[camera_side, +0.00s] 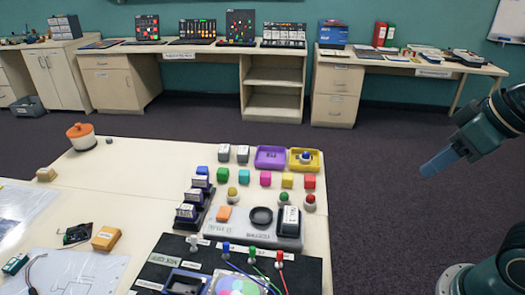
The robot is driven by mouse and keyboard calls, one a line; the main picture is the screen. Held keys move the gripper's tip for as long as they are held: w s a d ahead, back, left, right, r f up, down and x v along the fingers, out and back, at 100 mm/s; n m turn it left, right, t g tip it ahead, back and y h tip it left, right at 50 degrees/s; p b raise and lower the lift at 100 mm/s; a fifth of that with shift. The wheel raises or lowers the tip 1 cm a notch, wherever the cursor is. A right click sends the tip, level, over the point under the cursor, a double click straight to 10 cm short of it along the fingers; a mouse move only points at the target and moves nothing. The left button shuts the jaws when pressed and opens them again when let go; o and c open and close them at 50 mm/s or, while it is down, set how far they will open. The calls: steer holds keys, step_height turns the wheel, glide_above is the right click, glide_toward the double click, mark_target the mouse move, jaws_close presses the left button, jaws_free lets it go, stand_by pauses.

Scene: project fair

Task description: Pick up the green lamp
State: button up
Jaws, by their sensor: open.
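A small green-topped post (252,254) stands on the black board at the front, between a blue-topped post (225,250) and a red-topped post (279,259). It is the closest match I see to a green lamp, but it is too small to be sure. My gripper (432,168) hangs in the air at the right, beyond the table's right edge, far from these pieces. It holds nothing that I can see; its fingers are hard to make out.
A purple tray (271,155) and a yellow tray (306,167) lie at the back. A grey tester panel (230,229) fills the middle. Thin wires cross the black board (312,275). The table's left-back area is mostly clear.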

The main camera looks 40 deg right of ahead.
steer(key=shift+o, duration=0.9)
steer(key=w+a+n+g+y, duration=0.2)
steer(key=w+a+n+g, duration=0.15)
steer(key=w+n, duration=0.8)
steer(key=w+a+f+n+g+y, duration=0.1)
steer(key=w+f+n, duration=0.2)
steer(key=w, duration=0.4)
steer(key=w+f+n+g+y, duration=0.1)
steer(key=w+f+n, duration=0.3)
steer(key=w, duration=0.3)
steer(key=shift+w+a+f+y, duration=0.3)
steer(key=shift+a+f, duration=0.05)
steer(key=shift+f, duration=0.25)
glide_above(286, 194)
steer(key=d, duration=0.2)
step_height(286, 194, down, 8)
steer(key=shift+r, duration=0.2)
steer(key=shift+f, duration=0.15)
